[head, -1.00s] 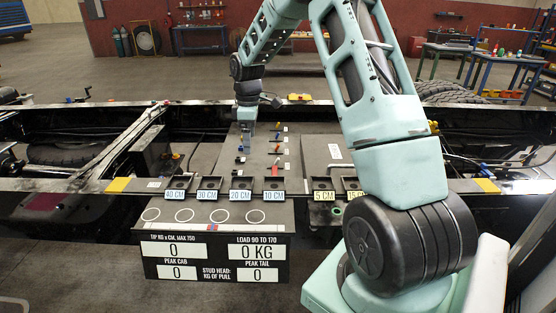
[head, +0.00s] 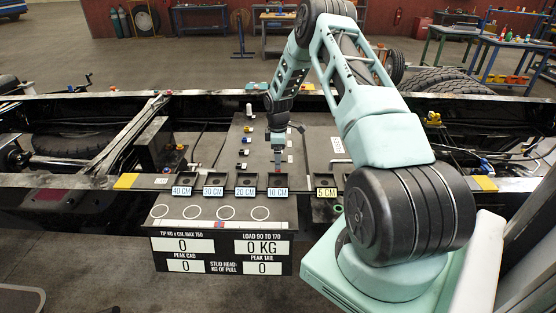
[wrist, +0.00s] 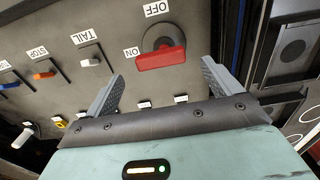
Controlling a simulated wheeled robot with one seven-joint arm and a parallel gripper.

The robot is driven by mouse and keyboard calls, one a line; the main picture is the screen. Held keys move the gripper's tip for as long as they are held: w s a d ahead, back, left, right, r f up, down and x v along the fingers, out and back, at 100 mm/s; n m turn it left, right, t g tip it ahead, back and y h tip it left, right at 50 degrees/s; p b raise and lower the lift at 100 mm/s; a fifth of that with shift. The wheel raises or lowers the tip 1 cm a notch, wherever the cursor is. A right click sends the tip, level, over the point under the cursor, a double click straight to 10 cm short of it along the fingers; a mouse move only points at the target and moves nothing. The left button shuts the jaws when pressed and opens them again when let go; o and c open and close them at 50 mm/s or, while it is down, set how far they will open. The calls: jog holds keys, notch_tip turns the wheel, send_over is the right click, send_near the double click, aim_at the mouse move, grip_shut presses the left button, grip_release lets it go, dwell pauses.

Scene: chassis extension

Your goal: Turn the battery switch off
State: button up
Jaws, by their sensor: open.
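The battery switch (wrist: 161,58) is a red bar handle on a round dark base, set in a grey panel (wrist: 215,30). Its handle lies roughly level in the wrist view, with the ON label (wrist: 132,53) at its left end and the OFF label (wrist: 157,9) above. My gripper (wrist: 163,70) is open, its fingers spread to either side of the handle's near side, with nothing held. Contact cannot be told.
A row of small toggles runs along the panel, including a white one labelled TAIL (wrist: 91,61) and an orange one labelled STOP (wrist: 44,75). Labelled trays (head: 182,187) line the near chassis rail. A display board (head: 222,250) hangs in front. Frame rails edge the space.

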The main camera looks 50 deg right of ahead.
jog(key=shift+f+p, duration=0.5)
jog(key=shift+f, duration=1.8)
jog(key=c, duration=1)
